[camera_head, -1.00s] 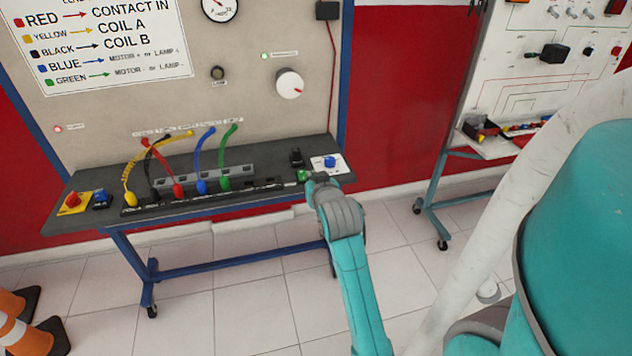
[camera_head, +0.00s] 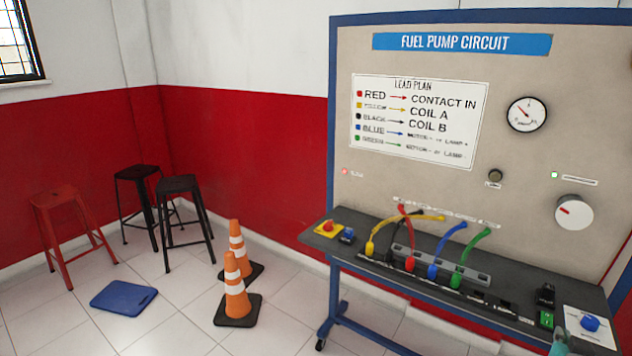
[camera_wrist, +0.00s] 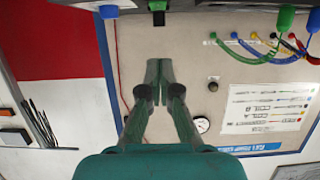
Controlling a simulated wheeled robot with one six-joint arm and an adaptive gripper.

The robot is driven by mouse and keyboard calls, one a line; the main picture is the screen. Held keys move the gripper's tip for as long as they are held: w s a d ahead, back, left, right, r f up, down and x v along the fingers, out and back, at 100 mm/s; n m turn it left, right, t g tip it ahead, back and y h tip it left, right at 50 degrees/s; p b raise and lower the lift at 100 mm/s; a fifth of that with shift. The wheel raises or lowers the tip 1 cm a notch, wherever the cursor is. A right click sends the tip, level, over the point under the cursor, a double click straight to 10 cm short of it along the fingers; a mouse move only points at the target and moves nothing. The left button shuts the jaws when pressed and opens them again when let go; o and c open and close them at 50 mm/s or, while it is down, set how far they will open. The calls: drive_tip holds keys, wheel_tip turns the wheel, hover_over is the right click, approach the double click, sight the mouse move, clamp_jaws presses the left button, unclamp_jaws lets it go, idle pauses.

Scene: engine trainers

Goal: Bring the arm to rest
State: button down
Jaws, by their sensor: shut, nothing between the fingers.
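In the wrist view my gripper (camera_wrist: 158,72) is shut with its fingertips together and nothing between them. It points at the bench of the fuel pump trainer, which appears upside down there. The green-and-black switch (camera_wrist: 157,8) lies just beyond the fingertips, with a gap showing. The blue knob (camera_wrist: 107,10) is to its left. In the head view only a teal bit of my arm shows at the bottom edge, below the green switch (camera_head: 546,318) and left of the blue knob (camera_head: 590,323). The fingers cannot be made out there.
The trainer bench (camera_head: 345,222) carries red, yellow, blue and green leads plugged into a strip. A panel (camera_head: 440,190) with a gauge (camera_head: 527,114) and a dial (camera_head: 574,212) rises behind. Traffic cones (camera_head: 236,290), stools (camera_head: 185,215) and a blue mat (camera_head: 124,297) stand left on open floor.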

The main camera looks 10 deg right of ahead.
drive_tip(key=s+a+f+n+t+y, duration=0.25)
drive_tip(key=a+f, duration=0.45)
drive_tip(key=a, duration=0.5)
drive_tip(key=s+a+f+n+t+y, duration=0.1)
drive_tip(key=s+a+f+n+y, duration=0.15)
drive_tip(key=a+f, duration=0.65)
drive_tip(key=s+a+r+n+t+y, duration=0.1)
drive_tip(key=s+a+r+n+y, duration=0.1)
drive_tip(key=s+a, duration=0.7)
drive_tip(key=s+a+r+n+t+y, duration=0.1)
drive_tip(key=s+a+r+n+y, duration=0.1)
drive_tip(key=s+a, duration=0.8)
drive_tip(key=s+r+y, duration=0.1)
drive_tip(key=s, duration=0.2)
drive_tip(key=shift+a+n+y, duration=0.2)
drive_tip(key=shift+n+y, duration=0.2)
drive_tip(key=shift+w, duration=0.1)
